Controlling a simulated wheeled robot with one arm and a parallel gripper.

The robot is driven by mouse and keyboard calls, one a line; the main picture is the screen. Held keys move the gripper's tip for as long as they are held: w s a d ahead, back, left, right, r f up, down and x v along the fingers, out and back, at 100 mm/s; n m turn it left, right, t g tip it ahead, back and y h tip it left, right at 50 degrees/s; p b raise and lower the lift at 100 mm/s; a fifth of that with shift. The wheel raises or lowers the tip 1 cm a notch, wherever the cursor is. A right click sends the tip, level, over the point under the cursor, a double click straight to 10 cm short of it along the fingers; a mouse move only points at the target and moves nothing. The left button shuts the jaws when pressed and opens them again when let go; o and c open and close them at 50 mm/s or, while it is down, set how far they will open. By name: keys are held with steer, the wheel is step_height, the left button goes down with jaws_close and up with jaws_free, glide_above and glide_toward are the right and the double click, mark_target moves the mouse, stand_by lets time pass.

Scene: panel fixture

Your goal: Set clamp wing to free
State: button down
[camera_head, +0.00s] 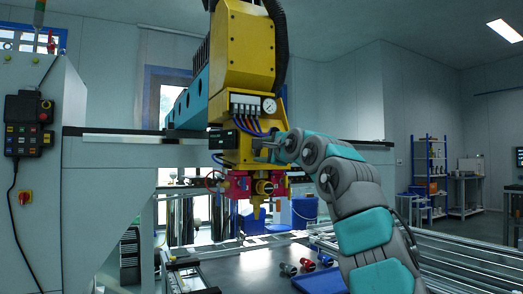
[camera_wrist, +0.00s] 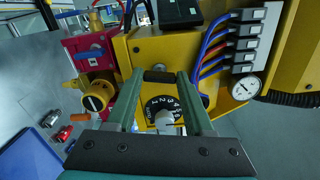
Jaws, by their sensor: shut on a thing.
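A yellow tool head (camera_head: 250,60) hangs from the gantry, and its lower housing (camera_wrist: 150,48) fills the middle of the wrist view. My gripper (camera_wrist: 158,76) has its two green fingers against this housing. A short black bar (camera_wrist: 159,76), which looks like the clamp wing, lies between the fingertips, and the gripper is shut on it. Its setting cannot be read. Just behind it, between the fingers, are a black numbered dial (camera_wrist: 153,103) and a pale grey knob (camera_wrist: 166,121). In the head view my gripper (camera_head: 262,146) reaches the housing's right side, its fingertips too small to make out.
Red blocks (camera_head: 236,185) and a round yellow knob (camera_wrist: 95,103) sit close by on the head. Coloured hoses (camera_wrist: 212,50) and a pressure gauge (camera_head: 269,104) are near the fingers. Several silver-red parts (camera_head: 288,269) lie on the table below.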

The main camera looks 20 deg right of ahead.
steer(key=shift+n, duration=1.1)
steer(key=shift+c, duration=1.4)
jaws_free()
steer(key=s+b, duration=0.3)
steer(key=s, duration=0.4)
steer(key=shift+s, duration=0.4)
